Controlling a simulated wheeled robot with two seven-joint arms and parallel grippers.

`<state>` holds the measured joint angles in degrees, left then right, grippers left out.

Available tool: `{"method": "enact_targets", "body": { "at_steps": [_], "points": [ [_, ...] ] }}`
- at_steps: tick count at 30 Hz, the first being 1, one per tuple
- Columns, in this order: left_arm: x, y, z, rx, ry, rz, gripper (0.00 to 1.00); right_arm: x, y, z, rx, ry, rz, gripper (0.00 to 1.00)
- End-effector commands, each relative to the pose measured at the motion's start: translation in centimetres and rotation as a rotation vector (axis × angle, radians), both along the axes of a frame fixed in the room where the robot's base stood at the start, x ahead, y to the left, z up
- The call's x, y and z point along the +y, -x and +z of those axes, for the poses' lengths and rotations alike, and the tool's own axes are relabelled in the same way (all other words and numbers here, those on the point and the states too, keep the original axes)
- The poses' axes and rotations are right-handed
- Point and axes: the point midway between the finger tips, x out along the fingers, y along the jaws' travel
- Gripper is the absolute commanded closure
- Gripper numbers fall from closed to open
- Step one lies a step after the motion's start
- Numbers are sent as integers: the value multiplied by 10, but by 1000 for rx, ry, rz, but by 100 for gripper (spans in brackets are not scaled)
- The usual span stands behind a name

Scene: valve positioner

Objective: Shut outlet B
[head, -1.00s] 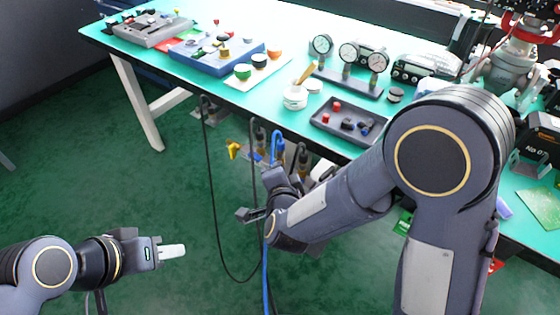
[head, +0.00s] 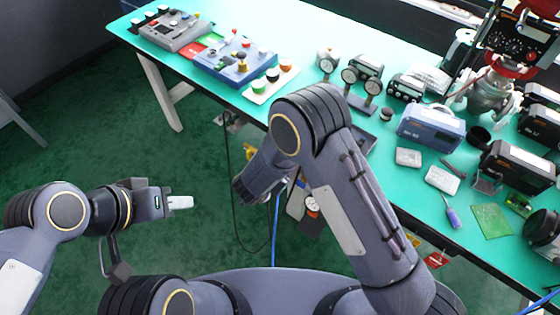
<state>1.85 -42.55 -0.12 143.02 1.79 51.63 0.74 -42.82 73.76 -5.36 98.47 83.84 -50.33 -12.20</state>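Fittings under the table's front edge are mostly hidden behind my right arm. A yellow part (head: 249,152) shows left of my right forearm. A blue hose (head: 275,232) hangs below the forearm. A small round gauge with red on it (head: 312,207) shows to its right. I cannot tell which fitting is outlet B or how its handle stands. My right gripper is hidden behind or below its wrist. My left gripper (head: 181,202) is over open floor at the left, well away from the fittings; its pale fingers look together and empty.
The turquoise table (head: 315,32) holds control boxes (head: 235,62), a gauge stand (head: 360,90), a blue instrument (head: 431,127) and a screwdriver (head: 451,212). A black cable (head: 229,180) hangs under its edge. Green floor (head: 90,130) at the left is clear.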

Motion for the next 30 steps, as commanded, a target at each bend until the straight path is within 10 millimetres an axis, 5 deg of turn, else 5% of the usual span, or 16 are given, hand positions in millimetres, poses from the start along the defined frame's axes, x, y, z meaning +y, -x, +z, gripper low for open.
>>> {"method": "enact_targets", "body": {
  "at_steps": [30],
  "points": [
    [0,0,11,0,0,0,64,6,-5,-2,-3,-2,2,100]
  ]
}}
